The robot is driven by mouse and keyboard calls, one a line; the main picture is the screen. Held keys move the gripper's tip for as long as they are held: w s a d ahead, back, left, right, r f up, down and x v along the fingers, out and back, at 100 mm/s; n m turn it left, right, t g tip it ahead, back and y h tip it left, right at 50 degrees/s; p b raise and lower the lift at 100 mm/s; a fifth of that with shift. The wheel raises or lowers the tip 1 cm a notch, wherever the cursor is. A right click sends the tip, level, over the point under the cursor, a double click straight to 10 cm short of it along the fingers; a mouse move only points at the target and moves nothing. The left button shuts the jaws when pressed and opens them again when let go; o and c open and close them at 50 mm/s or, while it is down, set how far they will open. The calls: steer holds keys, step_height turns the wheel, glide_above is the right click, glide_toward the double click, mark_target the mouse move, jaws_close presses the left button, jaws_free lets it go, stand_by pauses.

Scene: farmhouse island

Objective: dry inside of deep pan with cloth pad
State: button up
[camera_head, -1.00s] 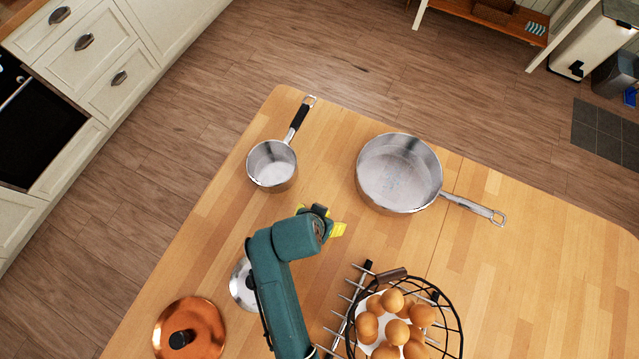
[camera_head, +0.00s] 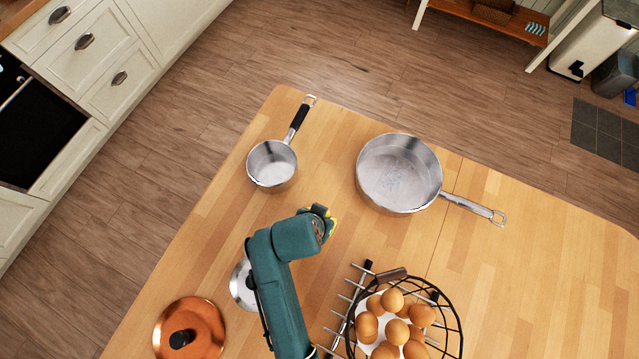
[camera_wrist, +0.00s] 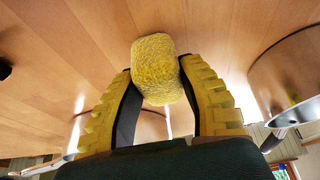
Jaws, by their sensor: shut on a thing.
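The wide steel pan (camera_head: 399,172) stands upright on the wooden island, its long steel handle pointing right. Its inside faces up, with faint pale marks on the floor. In the wrist view its outer wall (camera_wrist: 290,65) shows at the right. My gripper (camera_head: 326,220) is over the worktop, left of and nearer than the pan, outside its rim. In the wrist view my gripper (camera_wrist: 158,80) is shut on a rough yellow cloth pad (camera_wrist: 155,68), held between its ribbed yellow fingers. In the head view the pad is mostly hidden behind my wrist.
A small saucepan (camera_head: 272,165) with a black handle stands left of the pan. A wire basket of eggs (camera_head: 452,318) and a metal rack (camera_head: 350,300) are in front. A copper lid (camera_head: 205,325) and a steel lid (camera_head: 240,285) lie left. The worktop right of the pan is clear.

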steer(key=shift+r+p, duration=2.45)
steer(key=shift+p, duration=0.25)
